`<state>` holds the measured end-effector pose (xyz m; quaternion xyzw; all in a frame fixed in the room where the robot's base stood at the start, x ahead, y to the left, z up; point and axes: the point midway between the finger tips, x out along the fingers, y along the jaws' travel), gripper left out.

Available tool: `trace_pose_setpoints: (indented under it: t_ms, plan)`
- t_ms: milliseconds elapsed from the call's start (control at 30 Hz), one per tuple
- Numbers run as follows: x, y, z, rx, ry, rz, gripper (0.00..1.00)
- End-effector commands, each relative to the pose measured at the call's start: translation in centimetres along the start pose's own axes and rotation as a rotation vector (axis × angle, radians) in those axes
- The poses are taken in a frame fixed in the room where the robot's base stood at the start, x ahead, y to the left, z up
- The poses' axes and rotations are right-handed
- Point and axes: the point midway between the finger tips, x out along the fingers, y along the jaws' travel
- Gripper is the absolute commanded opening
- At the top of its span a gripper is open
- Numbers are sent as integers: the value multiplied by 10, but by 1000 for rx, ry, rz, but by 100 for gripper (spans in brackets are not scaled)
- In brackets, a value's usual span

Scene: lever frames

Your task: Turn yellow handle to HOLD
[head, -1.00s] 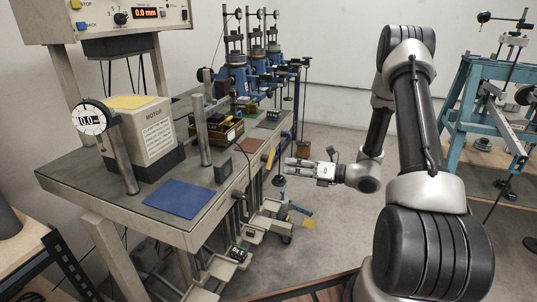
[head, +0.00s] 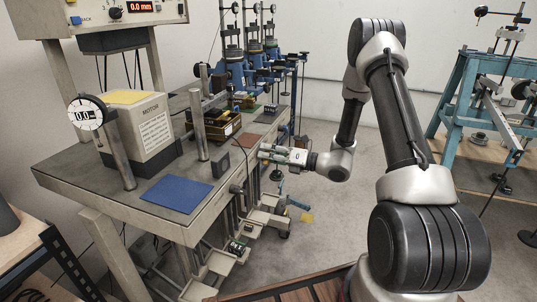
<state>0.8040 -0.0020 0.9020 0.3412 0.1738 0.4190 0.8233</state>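My gripper (head: 264,153) is at the right front edge of the grey bench in the head view, its fingers pointing left toward the edge. The fingers look parted, with a narrow gap between them. The yellow handle is not clearly visible now; my gripper covers the part of the bench edge where it showed earlier. I cannot tell whether the fingers touch it or stand around it. No HOLD marking can be read at this size.
The grey bench (head: 107,196) carries a motor box (head: 150,132), a dial gauge (head: 85,114), a blue mat (head: 176,194) and several blue-based devices at the back. Hanging weights and arms crowd below its front edge. A teal frame (head: 463,93) stands right.

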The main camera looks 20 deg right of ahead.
Motion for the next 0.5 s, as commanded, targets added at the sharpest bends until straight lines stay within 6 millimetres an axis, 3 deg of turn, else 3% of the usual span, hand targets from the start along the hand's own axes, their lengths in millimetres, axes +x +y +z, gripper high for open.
trace_pose_setpoints:
  t_ms: [33, 233, 500]
  plan:
    - [0, 0, 0, 0, 0, 0, 36]
    - [0, 0, 0, 0, 0, 0, 0]
    - [0, 0, 0, -15, 0, 0, 0]
